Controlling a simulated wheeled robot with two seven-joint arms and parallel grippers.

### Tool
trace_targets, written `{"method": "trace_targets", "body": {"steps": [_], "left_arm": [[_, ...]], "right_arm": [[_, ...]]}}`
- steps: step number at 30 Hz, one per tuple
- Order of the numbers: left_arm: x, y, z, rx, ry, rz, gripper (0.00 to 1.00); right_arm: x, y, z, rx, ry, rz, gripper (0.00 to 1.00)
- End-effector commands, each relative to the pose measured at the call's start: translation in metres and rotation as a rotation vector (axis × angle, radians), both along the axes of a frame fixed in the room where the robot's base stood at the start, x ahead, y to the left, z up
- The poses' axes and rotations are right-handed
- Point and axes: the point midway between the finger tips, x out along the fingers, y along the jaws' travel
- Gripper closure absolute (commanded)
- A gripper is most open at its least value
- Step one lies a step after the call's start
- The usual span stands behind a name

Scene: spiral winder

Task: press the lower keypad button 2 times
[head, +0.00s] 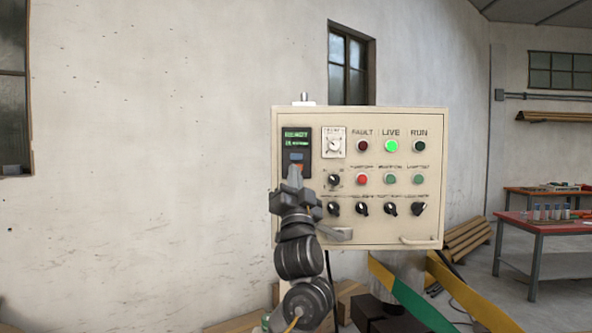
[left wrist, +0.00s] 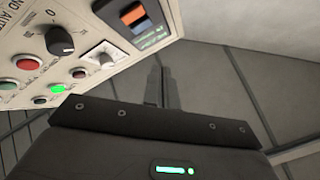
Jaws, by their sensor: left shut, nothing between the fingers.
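The keypad (head: 297,143) is a dark unit at the upper left of a cream control panel, with a green display, a blue upper button (head: 296,157) and an orange lower button (head: 299,166). The orange button also shows in the left wrist view (left wrist: 132,12), at the top. My left gripper (head: 294,172) is shut and empty, its fingertips at the lower edge of the orange button in the head view and partly covering it. In the left wrist view the fingers (left wrist: 162,84) stand beside the keypad; I cannot tell whether they touch it. My right gripper is not in view.
The panel (head: 432,180) carries several lamps, push buttons and black knobs right of and below the keypad. A lever handle (head: 336,234) is by my left wrist. Green and yellow bands (head: 405,296) run below the panel. A red table (head: 548,226) stands far right.

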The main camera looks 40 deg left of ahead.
Motion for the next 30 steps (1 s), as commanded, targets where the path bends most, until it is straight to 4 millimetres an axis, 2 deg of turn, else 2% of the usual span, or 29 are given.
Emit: {"method": "trace_targets", "body": {"steps": [6, 13, 30], "left_arm": [[0.024, 0.019, 0.0, 0.0, 0.002, 0.004, 1.0], [0.042, 0.032, 0.001, 0.0, 0.0, 0.002, 1.0], [0.048, 0.036, 0.0, -0.001, -0.001, -0.001, 1.0]], "right_arm": [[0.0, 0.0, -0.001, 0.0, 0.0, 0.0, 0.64], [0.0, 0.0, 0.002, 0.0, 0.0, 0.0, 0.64], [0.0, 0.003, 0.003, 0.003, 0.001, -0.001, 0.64]]}}
